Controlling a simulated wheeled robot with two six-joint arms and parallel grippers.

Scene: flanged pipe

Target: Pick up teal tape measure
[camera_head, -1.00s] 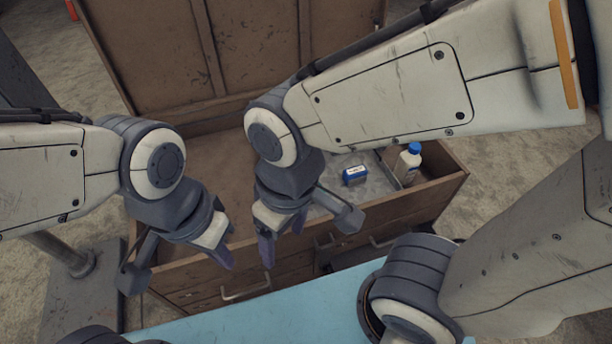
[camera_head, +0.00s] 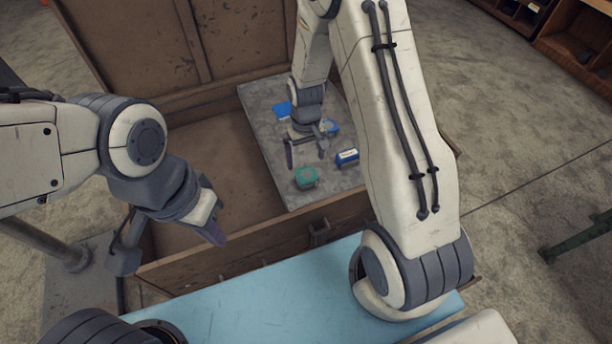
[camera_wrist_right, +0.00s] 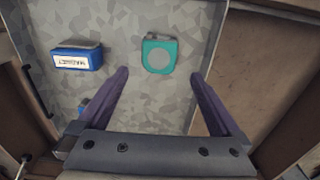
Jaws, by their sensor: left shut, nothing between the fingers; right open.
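The teal tape measure (camera_head: 307,177) lies on the grey metal tray (camera_head: 262,120) inside the wooden chest. My right gripper (camera_head: 306,155) is open and empty, above the tray just behind the tape measure in the head view. Its purple fingers (camera_wrist_right: 160,75) also show in the right wrist view, apart from the tape measure. My left gripper (camera_head: 216,236) is shut and empty over the chest's front left part.
A blue and white labelled box (camera_head: 347,157) lies on the tray right of the tape measure; it also shows in the wrist view (camera_wrist_right: 76,57). Other blue items (camera_head: 283,110) lie further back. The chest's wooden front wall (camera_head: 255,240) stands nearby. The chest's left inside is bare.

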